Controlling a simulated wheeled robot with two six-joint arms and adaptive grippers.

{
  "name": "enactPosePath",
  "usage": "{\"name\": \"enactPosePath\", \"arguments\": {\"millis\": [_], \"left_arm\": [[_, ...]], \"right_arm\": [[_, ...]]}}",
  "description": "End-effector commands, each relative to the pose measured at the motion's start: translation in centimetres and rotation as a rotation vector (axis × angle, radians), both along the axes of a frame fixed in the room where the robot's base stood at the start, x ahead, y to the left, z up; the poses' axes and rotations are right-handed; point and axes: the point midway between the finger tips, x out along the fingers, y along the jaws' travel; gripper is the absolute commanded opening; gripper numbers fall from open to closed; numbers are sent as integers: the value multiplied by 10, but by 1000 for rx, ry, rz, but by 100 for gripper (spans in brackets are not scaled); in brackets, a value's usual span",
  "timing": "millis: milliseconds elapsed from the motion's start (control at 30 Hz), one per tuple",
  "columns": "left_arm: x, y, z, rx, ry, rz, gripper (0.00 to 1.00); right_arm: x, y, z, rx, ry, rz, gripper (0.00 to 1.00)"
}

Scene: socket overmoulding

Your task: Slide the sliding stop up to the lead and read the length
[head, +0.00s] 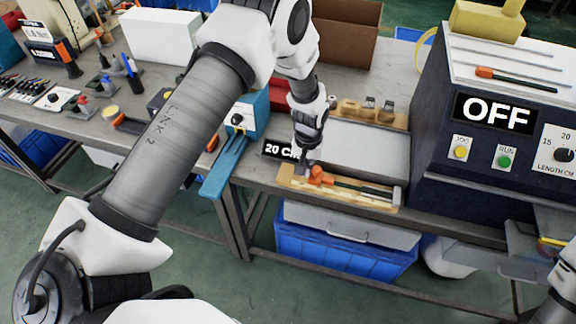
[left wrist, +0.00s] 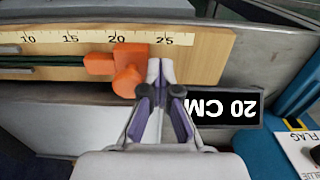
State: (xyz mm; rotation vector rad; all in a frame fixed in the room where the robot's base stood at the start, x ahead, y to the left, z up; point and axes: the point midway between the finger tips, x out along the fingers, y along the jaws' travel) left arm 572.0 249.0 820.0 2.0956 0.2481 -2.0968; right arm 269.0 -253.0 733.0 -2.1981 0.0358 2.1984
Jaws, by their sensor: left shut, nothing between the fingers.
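The orange sliding stop (left wrist: 131,68) sits on the wooden measuring board (left wrist: 205,50), its left edge near the 20 mark of the printed scale. A dark green lead (left wrist: 40,60) lies along the board, with an orange end piece (left wrist: 98,64) close against the stop's left side. I cannot tell whether a thin gap remains. In the head view the stop (head: 318,175) is at the board's left part. My left gripper (left wrist: 160,65) is shut and empty, its fingertips right beside the stop on its right side. It also shows in the head view (head: 303,160). My right gripper is out of view.
A black "20 CM" display (left wrist: 222,106) stands beside the board. The dark machine (head: 470,165) showing OFF is at the right, with another orange-ended lead (head: 510,78) on top. A blue crate (head: 345,255) is under the table. A blue device (head: 248,115) stands left of the display.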

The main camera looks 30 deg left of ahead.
Motion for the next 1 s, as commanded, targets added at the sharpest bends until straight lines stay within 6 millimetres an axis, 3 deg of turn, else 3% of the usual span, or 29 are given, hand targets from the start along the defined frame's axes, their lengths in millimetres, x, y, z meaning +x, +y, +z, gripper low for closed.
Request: {"name": "enactPosePath", "arguments": {"millis": [567, 1000], "left_arm": [[-3, 14, 2, 0, -1, 0, 0], [-3, 14, 43, 0, -1, 0, 0]], "right_arm": [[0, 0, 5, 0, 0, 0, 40], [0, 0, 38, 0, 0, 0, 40]]}}
